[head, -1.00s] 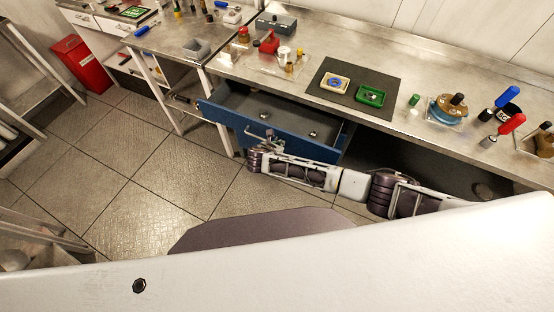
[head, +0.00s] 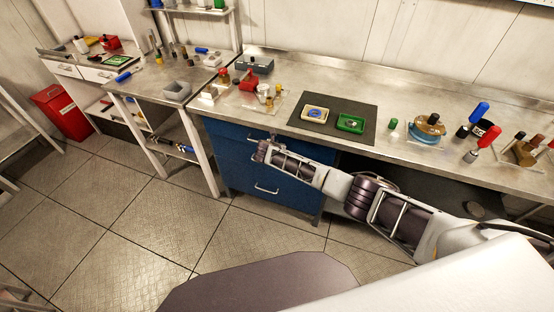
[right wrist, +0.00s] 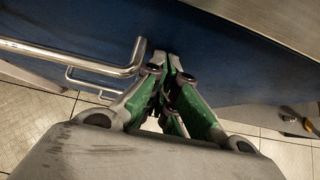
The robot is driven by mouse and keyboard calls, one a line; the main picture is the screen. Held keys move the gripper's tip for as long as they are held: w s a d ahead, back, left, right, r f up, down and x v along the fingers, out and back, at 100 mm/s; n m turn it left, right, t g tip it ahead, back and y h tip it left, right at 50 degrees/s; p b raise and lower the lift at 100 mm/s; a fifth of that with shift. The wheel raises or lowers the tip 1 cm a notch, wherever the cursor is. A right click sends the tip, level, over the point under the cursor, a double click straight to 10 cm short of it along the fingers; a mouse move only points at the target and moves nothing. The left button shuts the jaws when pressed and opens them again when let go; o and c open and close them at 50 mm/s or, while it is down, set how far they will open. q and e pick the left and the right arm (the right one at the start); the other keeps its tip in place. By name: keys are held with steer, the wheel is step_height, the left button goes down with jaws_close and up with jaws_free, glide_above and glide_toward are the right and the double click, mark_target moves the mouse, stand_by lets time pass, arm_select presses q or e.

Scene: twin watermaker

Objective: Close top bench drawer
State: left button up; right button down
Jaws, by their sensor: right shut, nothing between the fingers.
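The blue bench drawer unit (head: 240,172) stands under the steel bench. Its top drawer looks flush with the front in the head view, or very nearly so; my arm covers part of it. In the right wrist view the blue drawer front (right wrist: 215,55) fills the upper part, with a metal bar handle (right wrist: 90,60) at left. My right gripper (head: 268,140) is at the top drawer's front. In the right wrist view its green fingers (right wrist: 168,62) are together and empty, right of the handle's end, close to the blue front. Whether they touch it I cannot tell. My left gripper is not in view.
The bench top (head: 370,75) holds a dark mat (head: 335,138) with two small trays, a clear tray of small parts, and several tools. A lower drawer handle (head: 267,189) is shut below. A red bin (head: 62,112) stands at far left. The floor in front is clear.

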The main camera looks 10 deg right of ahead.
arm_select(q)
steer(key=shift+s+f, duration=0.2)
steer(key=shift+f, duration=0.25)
arm_select(e)
steer(key=shift+w+d+r, duration=0.15)
steer(key=shift+w+d, duration=0.35)
steer(key=shift+w, duration=0.2)
